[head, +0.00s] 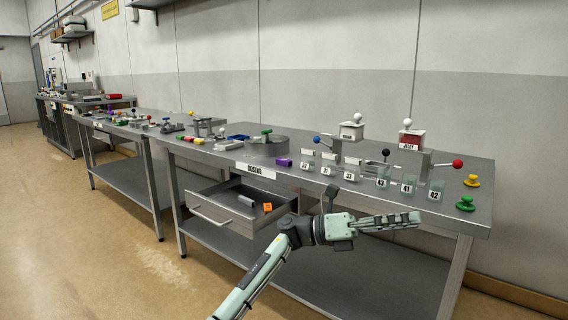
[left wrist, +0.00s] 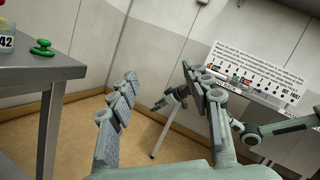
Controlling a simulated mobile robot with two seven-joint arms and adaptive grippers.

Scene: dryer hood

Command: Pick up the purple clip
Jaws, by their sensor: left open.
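A small purple block (head: 284,162), which looks like the purple clip, lies on the grey bench top near its front edge, right of the DOSING label. My left gripper (head: 412,219) is in front of the bench, to the right of the purple block and well apart from it, with its fingers pointing right. In the left wrist view the left gripper (left wrist: 160,76) is open, with nothing between its fingers. The purple block is not in that view. What looks like my right gripper (left wrist: 172,98) shows small and dark behind the left fingers; its jaws are unclear.
An open drawer (head: 212,211) juts out below the bench, holding a grey piece and an orange piece (head: 267,207). Several numbered clear holders (head: 383,182) stand right of the purple block. A lettered board (left wrist: 257,72) stands elsewhere.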

